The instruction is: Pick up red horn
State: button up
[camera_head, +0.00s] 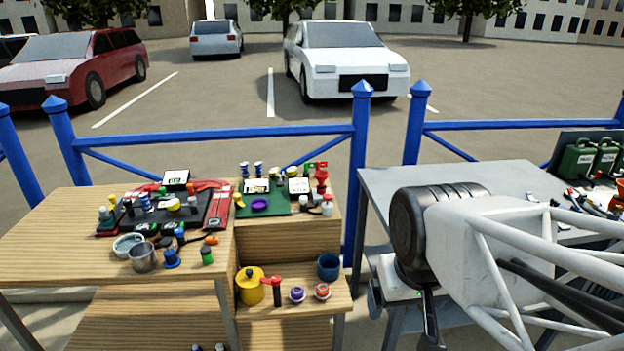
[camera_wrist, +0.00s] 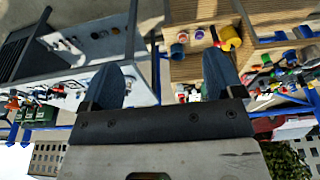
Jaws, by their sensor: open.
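A red horn-like piece (camera_head: 321,175) stands upright at the right end of the green mat on the wooden step. It is small, and I cannot be sure that it is the horn. Another red-topped piece with a dark body (camera_head: 276,289) stands on the lower shelf beside a yellow pot (camera_head: 249,287). My gripper (camera_head: 430,318) is at the grey table on the right, well apart from both. In the wrist view my gripper (camera_wrist: 163,70) is open with nothing between its two fingers. The wrist view is turned over, and small red things there are hard to tell apart.
The wooden table (camera_head: 50,235) holds a dark tray with many small items and a metal cup (camera_head: 142,257). A blue cup (camera_head: 328,267) stands on the lower shelf. A blue railing (camera_head: 215,134) runs behind. Green cans (camera_head: 580,160) stand at far right.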

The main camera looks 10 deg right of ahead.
jog(key=w+a+m+y, duration=0.35)
jog(key=w+m, duration=0.25)
jog(key=w, duration=1.2)
jog(key=w+a+m+y, duration=0.2)
jog(key=w+m+y, duration=0.4)
jog(key=w, duration=1.2)
jog(key=m+t+y, duration=0.1)
jog(key=m+t, duration=0.7)
jog(key=m, duration=0.7)
send_near(324, 174)
jog(key=w+a, duration=0.2)
jog(key=w, duration=0.1)
jog(key=shift+s+f, duration=0.15)
jog(key=shift+f, duration=0.2)
jog(key=shift+a, duration=0.1)
jog(key=shift+x, duration=1.2)
jog(key=shift+a+f, duration=0.1)
